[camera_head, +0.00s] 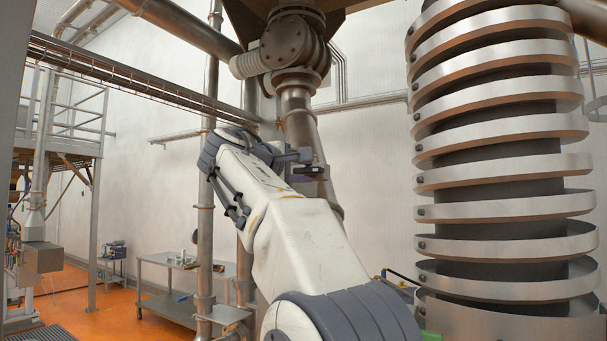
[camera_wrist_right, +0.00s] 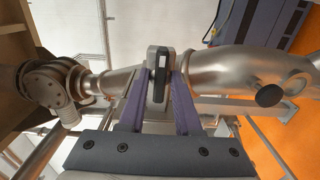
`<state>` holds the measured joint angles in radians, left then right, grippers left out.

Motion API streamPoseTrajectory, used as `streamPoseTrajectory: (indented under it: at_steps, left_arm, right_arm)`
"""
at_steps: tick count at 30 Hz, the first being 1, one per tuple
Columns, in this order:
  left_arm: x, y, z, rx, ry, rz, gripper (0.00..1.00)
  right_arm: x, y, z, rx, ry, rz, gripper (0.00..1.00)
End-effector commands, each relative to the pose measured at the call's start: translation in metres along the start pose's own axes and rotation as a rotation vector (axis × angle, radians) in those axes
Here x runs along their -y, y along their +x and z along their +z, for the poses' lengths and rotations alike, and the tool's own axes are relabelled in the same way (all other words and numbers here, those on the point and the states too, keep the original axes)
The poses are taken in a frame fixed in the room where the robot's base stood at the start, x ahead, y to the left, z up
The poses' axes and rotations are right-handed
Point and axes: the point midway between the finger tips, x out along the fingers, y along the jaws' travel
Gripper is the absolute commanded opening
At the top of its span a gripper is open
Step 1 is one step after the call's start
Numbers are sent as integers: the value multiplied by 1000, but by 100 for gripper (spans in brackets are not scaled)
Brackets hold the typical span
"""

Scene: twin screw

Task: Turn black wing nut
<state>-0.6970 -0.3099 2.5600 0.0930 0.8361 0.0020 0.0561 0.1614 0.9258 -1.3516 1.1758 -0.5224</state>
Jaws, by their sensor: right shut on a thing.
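The black wing nut (camera_wrist_right: 158,88) shows in the right wrist view as a narrow dark piece on a grey clamp block at a metal pipe joint. My right gripper (camera_wrist_right: 160,82) is shut on it, with one purple finger on each side. In the head view my right gripper (camera_head: 308,171) is at the slanted steel pipe (camera_head: 298,115), beyond my white forearm. The nut is too small and covered there to make out clearly. My left gripper is in neither view.
A large steel spiral column (camera_head: 505,140) stands close on the right. A vertical pipe (camera_head: 206,215) and a grey work table (camera_head: 160,300) are at the left. A dark round knob (camera_wrist_right: 268,95) sticks out of the pipe in the wrist view.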

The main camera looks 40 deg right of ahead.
Motion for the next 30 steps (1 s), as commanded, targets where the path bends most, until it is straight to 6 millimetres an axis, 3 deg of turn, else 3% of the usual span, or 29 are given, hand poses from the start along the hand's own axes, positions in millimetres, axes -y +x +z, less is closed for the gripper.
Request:
streamPoseTrajectory:
  at_steps: [13,14,15,25,30]
  left_arm:
    - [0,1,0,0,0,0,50]
    - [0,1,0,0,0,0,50]
    - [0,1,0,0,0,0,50]
    - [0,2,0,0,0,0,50]
    - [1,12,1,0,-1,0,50]
  right_arm:
    - [2,0,0,2,12,-5,0]
    - [2,0,0,2,11,-5,44]
    - [1,0,0,2,11,-4,48]
    - [1,-3,0,-1,11,-2,48]
    - [4,-24,-1,-5,13,-2,48]
